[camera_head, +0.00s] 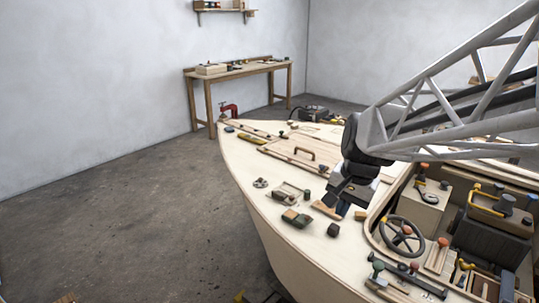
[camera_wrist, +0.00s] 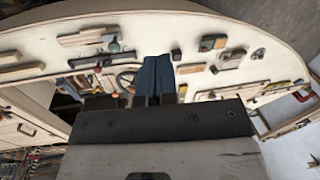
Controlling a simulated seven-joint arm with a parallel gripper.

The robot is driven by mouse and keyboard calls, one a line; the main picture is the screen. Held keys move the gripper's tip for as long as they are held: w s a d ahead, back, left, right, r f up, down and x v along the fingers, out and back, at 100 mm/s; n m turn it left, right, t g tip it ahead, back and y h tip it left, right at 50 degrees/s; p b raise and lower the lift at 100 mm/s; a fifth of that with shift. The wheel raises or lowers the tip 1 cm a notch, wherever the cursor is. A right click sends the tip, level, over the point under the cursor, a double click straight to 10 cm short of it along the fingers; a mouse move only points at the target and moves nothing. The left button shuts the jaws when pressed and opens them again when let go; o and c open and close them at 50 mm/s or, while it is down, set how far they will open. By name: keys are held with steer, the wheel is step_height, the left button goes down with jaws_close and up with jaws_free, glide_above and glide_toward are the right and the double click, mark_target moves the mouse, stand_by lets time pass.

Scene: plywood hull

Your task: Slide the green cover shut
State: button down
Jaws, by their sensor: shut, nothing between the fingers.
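A small dark green piece (camera_head: 302,221), which looks like the green cover, sits beside a tan block on the pale plywood deck, left of my gripper. I cannot tell how far it is slid. My gripper (camera_head: 342,208) hangs low over the deck, pointing down, to the right of the green piece and apart from it. In the wrist view the two blue-grey fingers (camera_wrist: 158,80) are together and hold nothing. A green-topped piece (camera_wrist: 212,42) shows there to the right of the fingers; I cannot tell if it is the same one.
A black knob block (camera_head: 333,230) and a wooden tray piece (camera_head: 285,194) stand close by. A steering wheel (camera_head: 402,235) and several levers lie right of the gripper in the cockpit. A hatch with a handle (camera_head: 304,152) is behind. A workbench (camera_head: 240,70) stands at the wall.

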steer(key=w+d+f+m+y, duration=0.1)
steer(key=w+d+f+m, duration=0.2)
steer(key=w, duration=0.6)
steer(key=w+d+f+m+y, duration=0.1)
steer(key=w+d+f+m, duration=0.3)
steer(key=w+f, duration=0.4)
steer(key=w+d+f+m+y, duration=0.1)
steer(key=w+d+f+m, duration=0.2)
steer(key=w, duration=0.8)
step_height(320, 180, down, 3)
steer(key=shift+d+r+m+g, duration=0.15)
steer(key=shift+m+g, duration=0.25)
steer(key=shift+m, duration=0.7)
glide_toward(311, 221)
steer(key=f, duration=0.1)
steer(key=d+f, duration=0.1)
steer(key=f, duration=0.1)
steer(key=d+f, duration=0.1)
steer(key=f, duration=0.1)
steer(key=shift+s, duration=0.15)
steer(key=shift+a, duration=0.95)
steer(key=shift+w+a, duration=0.25)
steer(key=shift+a, duration=0.75)
